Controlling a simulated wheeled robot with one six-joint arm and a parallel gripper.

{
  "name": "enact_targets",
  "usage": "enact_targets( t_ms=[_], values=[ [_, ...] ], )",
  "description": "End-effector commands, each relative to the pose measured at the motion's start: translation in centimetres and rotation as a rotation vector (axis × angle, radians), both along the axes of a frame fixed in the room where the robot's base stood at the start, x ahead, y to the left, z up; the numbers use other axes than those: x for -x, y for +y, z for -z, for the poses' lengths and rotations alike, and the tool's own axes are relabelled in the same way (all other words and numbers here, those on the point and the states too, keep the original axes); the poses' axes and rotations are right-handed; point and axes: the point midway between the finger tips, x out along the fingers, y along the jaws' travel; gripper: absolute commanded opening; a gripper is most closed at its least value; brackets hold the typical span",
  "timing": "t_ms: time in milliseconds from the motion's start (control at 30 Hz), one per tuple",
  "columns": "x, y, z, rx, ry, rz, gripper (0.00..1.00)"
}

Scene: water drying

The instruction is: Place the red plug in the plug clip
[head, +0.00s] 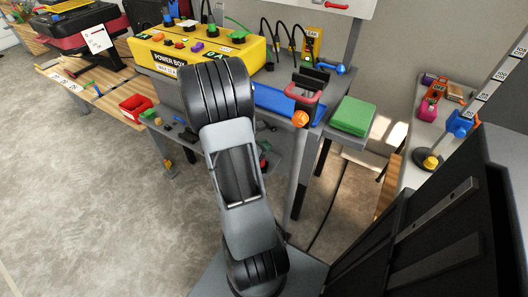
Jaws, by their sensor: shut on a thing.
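My arm rises through the middle of the head view, and its dark elbow covers part of the bench. My gripper is not visible; it seems hidden behind the arm or outside the frame. I cannot pick out the red plug or tell what my gripper holds. A yellow power box (160,56) with several coloured knobs and connectors stands on the bench behind my arm. I cannot identify the plug clip for certain.
A blue tray (273,102), a red and black device (306,85) and a green box (353,115) lie right of my arm. A red bin (136,106) sits on the left wooden bench. A shelf with small items (430,108) stands far right. The front-left floor is clear.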

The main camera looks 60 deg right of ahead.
Motion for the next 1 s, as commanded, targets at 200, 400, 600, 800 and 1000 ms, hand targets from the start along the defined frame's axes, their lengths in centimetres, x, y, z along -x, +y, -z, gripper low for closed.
enact_targets(
  t_ms=[200,400,600,800,1000],
  values=[
    [-0.03,0.02,1.87,0.001,0.001,-0.001,0.00],
    [-0.03,0.03,1.84,0.001,0.000,-0.001,0.00],
    [-0.02,0.04,2.00,0.001,0.000,-0.001,0.21],
    [-0.01,0.04,1.99,0.001,0.001,-0.001,0.37],
    [-0.02,0.04,1.91,0.001,0.000,-0.001,0.37]
  ],
)
